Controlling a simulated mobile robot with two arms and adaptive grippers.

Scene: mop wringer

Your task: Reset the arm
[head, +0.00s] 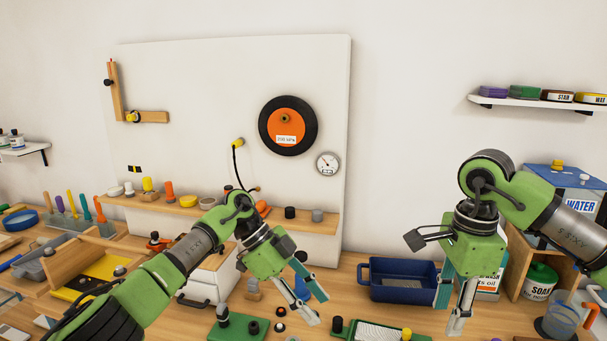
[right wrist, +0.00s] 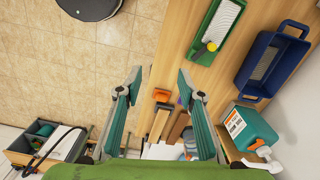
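My left gripper (head: 320,311) hangs over the bench at the middle of the head view, fingers pointing down and right. Its fingers are apart with nothing between them. My right gripper (head: 447,320) points down in front of the blue tub at the right. In the right wrist view its fingers (right wrist: 158,76) are spread wide and empty, above the bench edge and tiled floor. Both arms are bent and apart from each other. On the wall board, an L-shaped pair of wooden bars (head: 152,117) with a yellow knob is at upper left.
A blue tub (head: 393,293), a green tray with a grater-like plate (head: 378,333) and a green block (head: 237,327) stand on the bench. An orange-and-black disc (head: 287,125) and a dial (head: 328,164) hang on the board. A water container (head: 570,195) is at right.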

